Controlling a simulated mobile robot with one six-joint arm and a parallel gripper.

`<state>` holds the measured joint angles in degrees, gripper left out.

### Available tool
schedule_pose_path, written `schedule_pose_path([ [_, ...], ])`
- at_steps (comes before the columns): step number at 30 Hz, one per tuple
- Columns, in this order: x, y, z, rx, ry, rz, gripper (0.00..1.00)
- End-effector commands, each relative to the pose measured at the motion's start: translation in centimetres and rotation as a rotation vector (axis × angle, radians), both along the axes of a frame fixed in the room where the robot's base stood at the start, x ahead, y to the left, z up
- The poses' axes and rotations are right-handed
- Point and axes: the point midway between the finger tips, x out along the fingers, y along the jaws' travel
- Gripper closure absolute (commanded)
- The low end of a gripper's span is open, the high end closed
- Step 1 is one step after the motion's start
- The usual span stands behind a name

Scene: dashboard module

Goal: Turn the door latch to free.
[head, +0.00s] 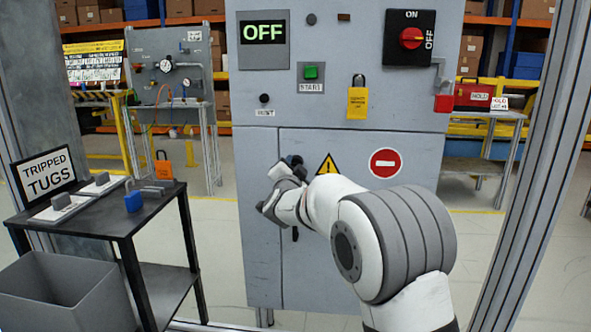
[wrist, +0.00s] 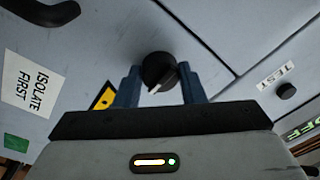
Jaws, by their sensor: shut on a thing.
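The door latch (wrist: 158,72) is a round black knob with a pale pointer mark on the grey cabinet door. In the wrist view it sits between the two blue-grey fingers of my gripper (wrist: 160,88), which is shut on it. The pointer slants down to the left in that view. In the head view my gripper (head: 291,172) is at the upper part of the cabinet door (head: 340,260). The gripper mostly hides the latch there. A dark door handle (head: 295,233) shows just below the gripper.
A black table (head: 150,205) with a blue padlock (head: 133,201) stands left. A grey frame post (head: 535,160) stands right.

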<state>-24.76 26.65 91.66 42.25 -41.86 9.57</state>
Motion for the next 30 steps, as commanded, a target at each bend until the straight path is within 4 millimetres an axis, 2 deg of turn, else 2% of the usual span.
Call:
schedule_pose_path([
  [2,0.0,0.0,0.0,0.002,-0.001,-0.001,0.87],
  [3,0.0,0.0,0.0,0.002,-0.001,-0.001,0.63],
  [11,0.0,0.0,0.0,0.0,0.0,0.0,0.42],
  [20,-0.3,0.0,0.1,-0.001,0.0,0.0,0.42],
  [23,-1.4,0.1,0.1,-0.001,0.001,0.001,0.42],
  [30,-5.3,0.2,-0.2,-0.002,0.001,0.002,0.42],
])
